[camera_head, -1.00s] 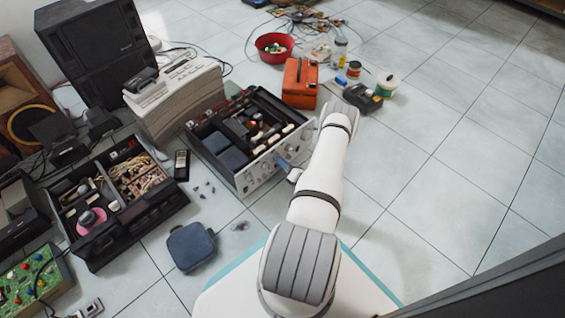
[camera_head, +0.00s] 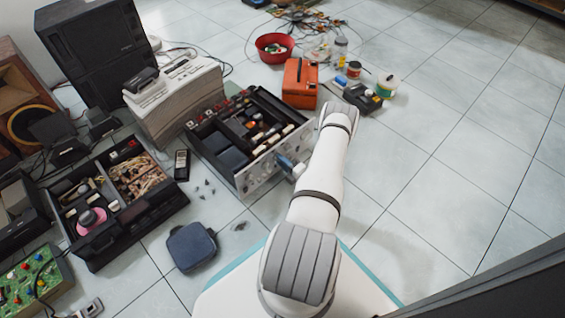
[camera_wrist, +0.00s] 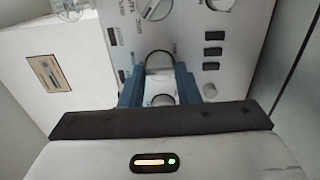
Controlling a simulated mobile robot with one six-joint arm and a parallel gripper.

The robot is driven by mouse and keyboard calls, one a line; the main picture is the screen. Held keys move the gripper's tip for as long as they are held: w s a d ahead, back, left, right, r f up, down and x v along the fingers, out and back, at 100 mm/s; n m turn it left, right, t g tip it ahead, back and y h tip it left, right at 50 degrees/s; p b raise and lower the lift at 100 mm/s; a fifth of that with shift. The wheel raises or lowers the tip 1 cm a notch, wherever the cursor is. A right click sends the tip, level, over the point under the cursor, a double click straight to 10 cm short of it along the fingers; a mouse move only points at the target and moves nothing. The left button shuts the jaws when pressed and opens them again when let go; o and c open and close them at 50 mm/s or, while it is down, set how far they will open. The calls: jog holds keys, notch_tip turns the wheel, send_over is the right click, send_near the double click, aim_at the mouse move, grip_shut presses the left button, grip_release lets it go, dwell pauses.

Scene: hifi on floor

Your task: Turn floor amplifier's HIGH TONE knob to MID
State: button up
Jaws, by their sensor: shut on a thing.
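The floor amplifier (camera_head: 250,182) is an open-topped box with a silver front panel. In the head view my gripper (camera_head: 284,160) is at this panel, and my arm hides part of its right end. In the wrist view the panel (camera_wrist: 228,50) fills much of the upper picture and looks tilted. My blue gripper fingers (camera_wrist: 160,70) are shut on a round silver knob (camera_wrist: 159,61), one finger on each side. Another round knob (camera_wrist: 163,100) shows lower between the fingers. The panel's small lettering is too blurred to tell which knob is HIGH TONE.
More knobs (camera_wrist: 156,8) and dark switches (camera_wrist: 213,52) sit close by on the panel. An orange box (camera_head: 300,88) stands behind the amplifier, and a dark device (camera_head: 362,98) lies to its right. A blue pouch (camera_head: 191,247) lies in front. The floor at right is clear.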

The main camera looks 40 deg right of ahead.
dwell(0.4)
jog(key=o, duration=1)
jog(key=shift+s, duration=0.1)
jog(key=s+p, duration=0.1)
jog(key=s, duration=0.4)
jog(key=s+p, duration=0.1)
jog(key=s, duration=0.1)
jog(key=shift+s+d+p, duration=0.3)
jog(key=shift+p, duration=0.05)
